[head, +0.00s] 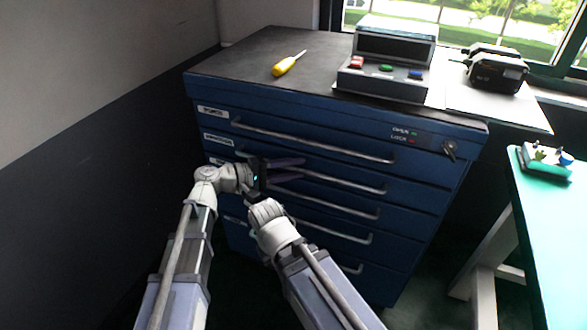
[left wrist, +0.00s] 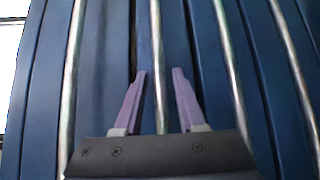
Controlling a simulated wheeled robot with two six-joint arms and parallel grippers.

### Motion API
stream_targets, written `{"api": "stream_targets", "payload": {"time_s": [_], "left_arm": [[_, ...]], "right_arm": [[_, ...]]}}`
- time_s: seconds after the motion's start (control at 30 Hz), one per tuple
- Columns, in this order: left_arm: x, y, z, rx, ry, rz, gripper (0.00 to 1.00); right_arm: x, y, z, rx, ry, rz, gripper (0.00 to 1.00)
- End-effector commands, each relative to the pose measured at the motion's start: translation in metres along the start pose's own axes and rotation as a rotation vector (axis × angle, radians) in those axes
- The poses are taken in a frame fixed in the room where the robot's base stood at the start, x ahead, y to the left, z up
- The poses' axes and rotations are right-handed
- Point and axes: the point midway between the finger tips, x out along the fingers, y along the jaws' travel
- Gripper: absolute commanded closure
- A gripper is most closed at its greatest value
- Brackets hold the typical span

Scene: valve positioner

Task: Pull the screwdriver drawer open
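A blue drawer cabinet (head: 330,112) has several stacked drawers with long metal handles and small white labels at the left, too small to read. Which label names the screwdriver drawer cannot be told. My left gripper (head: 292,170) is at the second handle from the top (head: 350,184), left of its middle. In the left wrist view, the purple fingers of the left gripper (left wrist: 158,74) are apart, one on each side of that handle (left wrist: 158,40). Clear gaps show between handle and fingers. The drawers look shut. My right arm reaches in below; its gripper fingers are not visible.
A yellow screwdriver (head: 285,66) lies on the cabinet top. A control box with coloured buttons (head: 385,78) and a dark device (head: 495,70) stand farther right. A lock (head: 449,149) is at the cabinet's upper right. A green-topped table (head: 548,220) stands at the right.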

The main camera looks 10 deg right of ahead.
Motion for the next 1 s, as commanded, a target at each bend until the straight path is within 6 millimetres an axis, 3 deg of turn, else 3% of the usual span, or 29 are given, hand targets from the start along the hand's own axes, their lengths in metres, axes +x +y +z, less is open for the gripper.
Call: {"api": "stream_targets", "payload": {"time_s": [0.03, 0.33, 1.0], "left_arm": [[-0.0001, 0.0, 0.0, 0.0, 0.0, 0.0, 0.67], [-0.0003, -0.0001, 0.0, 0.0, 0.0, 0.0, 1.0], [-0.0004, -0.0004, 0.0, 0.0, 0.0, -0.001, 1.0]], "right_arm": [[0.0, 0.0, 0.0, 0.0, 0.0, 0.0, 1.0], [0.0, 0.0, 0.0, 0.0, 0.0, 0.0, 1.0], [0.0001, 0.0, 0.0, 0.0, 0.0, 0.0, 1.0]]}}
